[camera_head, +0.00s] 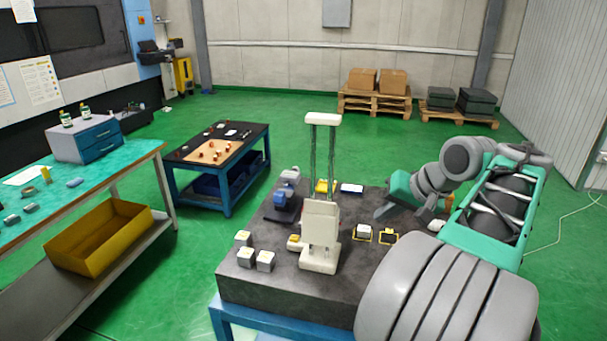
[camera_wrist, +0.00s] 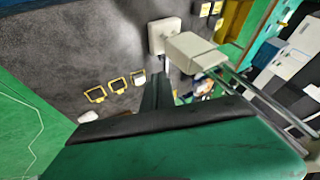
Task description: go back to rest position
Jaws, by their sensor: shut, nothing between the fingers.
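My gripper (camera_head: 383,212) is at the right of the dark stone-topped table (camera_head: 290,287), over its right part. Its grey fingers are together with nothing visible between them, and they point left and down in the head view. The fingers also show in the wrist view (camera_wrist: 157,92), in front of the green gripper body. My arm comes in from the right and is bent. A cream-coloured device (camera_head: 320,222) with two tall rods and a top bar stands on the table, left of the gripper and apart from it in the head view.
Three white-topped blocks (camera_head: 245,257) sit at the table's left. A blue-grey device (camera_head: 286,196) stands behind. A low black-topped table (camera_head: 250,141) and a teal bench (camera_head: 105,165) stand left.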

